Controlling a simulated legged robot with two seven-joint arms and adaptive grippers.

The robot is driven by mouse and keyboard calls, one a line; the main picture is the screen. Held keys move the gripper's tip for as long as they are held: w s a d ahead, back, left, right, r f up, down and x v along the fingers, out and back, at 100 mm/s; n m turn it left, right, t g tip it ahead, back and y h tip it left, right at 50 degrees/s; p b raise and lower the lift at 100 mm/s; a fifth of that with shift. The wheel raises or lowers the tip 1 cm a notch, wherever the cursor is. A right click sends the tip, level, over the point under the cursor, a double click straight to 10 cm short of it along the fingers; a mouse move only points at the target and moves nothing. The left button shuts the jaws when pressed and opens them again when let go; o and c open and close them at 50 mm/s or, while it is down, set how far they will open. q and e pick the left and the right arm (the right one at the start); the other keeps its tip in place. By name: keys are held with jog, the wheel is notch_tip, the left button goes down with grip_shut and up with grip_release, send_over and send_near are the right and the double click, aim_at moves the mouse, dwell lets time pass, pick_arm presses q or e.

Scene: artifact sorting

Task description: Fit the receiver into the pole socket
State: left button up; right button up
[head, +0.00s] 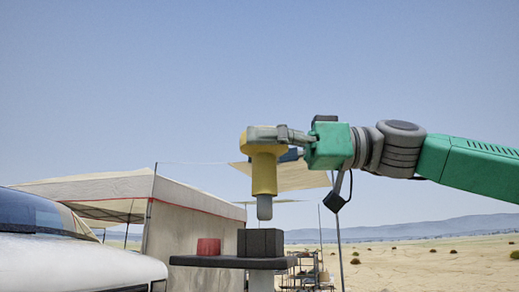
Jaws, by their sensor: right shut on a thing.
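My right gripper (268,134) reaches in from the right and is shut on the yellow receiver (264,174) near its top. The receiver hangs upright, with a narrower grey stem (264,207) pointing down. Below the stem, in the picture, a dark grey block (260,243) sits on a dark flat platform (205,261) that has a post under it. A small gap shows between the stem tip and the block. I cannot tell whether this block is the pole socket, and no hole in its top is visible. My left gripper is not in view.
A red cylinder (208,246) stands on the platform left of the block. A white vehicle (70,262) is at lower left, with a beige tent (190,222) behind. Shelving (306,274) and thin poles stand behind at right. Open sky surrounds the arm above.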

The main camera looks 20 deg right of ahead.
aim_at(264, 196)
jog(key=shift+a+f+b, duration=0.1)
jog(key=shift+f+b, duration=1.65)
jog(key=shift+f, duration=0.2)
jog(key=o, duration=1.5)
jog(key=shift+s+d, duration=0.1)
jog(key=shift+d, duration=0.25)
jog(key=v, duration=1.1)
jog(key=shift+s+d, duration=0.1)
jog(key=shift+d, duration=0.25)
jog(key=shift+a, duration=0.25)
